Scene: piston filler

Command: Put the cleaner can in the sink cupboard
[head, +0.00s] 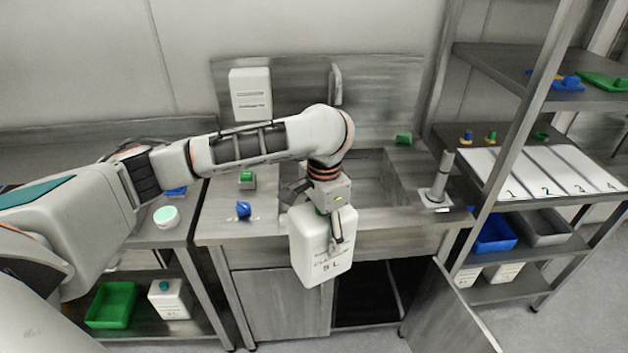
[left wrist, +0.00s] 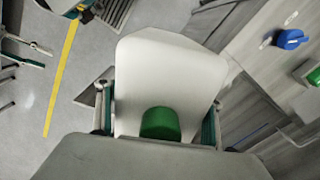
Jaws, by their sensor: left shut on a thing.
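The cleaner can (head: 322,253) is a white 5 L can with a green cap. My left gripper (head: 336,228) is shut on it near the top and holds it upright in front of the sink counter. In the left wrist view the white can (left wrist: 168,75) and its green cap (left wrist: 160,123) sit between the fingers of my left gripper (left wrist: 160,125). The sink cupboard (head: 368,290) is below the counter. Its right door (head: 452,308) stands open and its left door (head: 282,303) is shut. My right gripper is not in view.
A blue knob-like part (head: 243,209) and a green block (head: 247,179) are on the counter left of the sink. A metal stand (head: 437,187) is at its right. A shelf rack with blue bin (head: 493,234) stands at the right. A green bin (head: 112,304) is at lower left.

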